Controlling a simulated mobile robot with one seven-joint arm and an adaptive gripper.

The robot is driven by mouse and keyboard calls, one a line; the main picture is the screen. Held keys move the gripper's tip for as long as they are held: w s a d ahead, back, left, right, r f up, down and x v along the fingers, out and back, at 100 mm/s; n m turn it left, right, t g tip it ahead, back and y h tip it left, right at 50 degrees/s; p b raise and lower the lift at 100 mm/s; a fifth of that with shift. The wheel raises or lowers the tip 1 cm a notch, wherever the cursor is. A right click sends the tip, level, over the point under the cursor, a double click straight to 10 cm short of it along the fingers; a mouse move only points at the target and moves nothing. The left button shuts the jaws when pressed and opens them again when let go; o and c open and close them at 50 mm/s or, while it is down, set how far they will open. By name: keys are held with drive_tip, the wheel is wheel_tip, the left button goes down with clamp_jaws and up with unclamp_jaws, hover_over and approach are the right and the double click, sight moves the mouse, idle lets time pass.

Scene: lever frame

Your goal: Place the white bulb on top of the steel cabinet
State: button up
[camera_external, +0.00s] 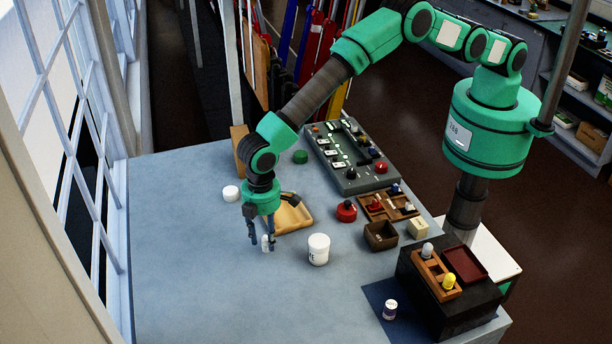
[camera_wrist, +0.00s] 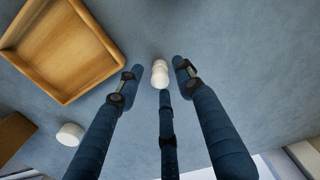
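The white bulb (camera_external: 265,244) stands on the blue-grey table between the fingers of my gripper (camera_external: 259,238). In the wrist view the bulb (camera_wrist: 160,76) sits between the spread fingertips of my gripper (camera_wrist: 157,70), with gaps on its left and right. The middle finger's tip overlaps the bulb's lower end; I cannot tell if it touches. My gripper is open. A black, box-shaped cabinet (camera_external: 432,312) at the lower right may be the steel cabinet. On its top are a wooden holder (camera_external: 437,278) with a grey and a yellow bulb, and a dark red tray (camera_external: 465,264).
A control panel (camera_external: 350,160), red button (camera_external: 346,211) and brown box (camera_external: 380,236) occupy the right.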

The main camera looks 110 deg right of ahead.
sight(265, 236)
wheel_tip(265, 236, up, 12)
drive_tip(key=b, duration=0.2)
idle(0.4)
idle(0.8)
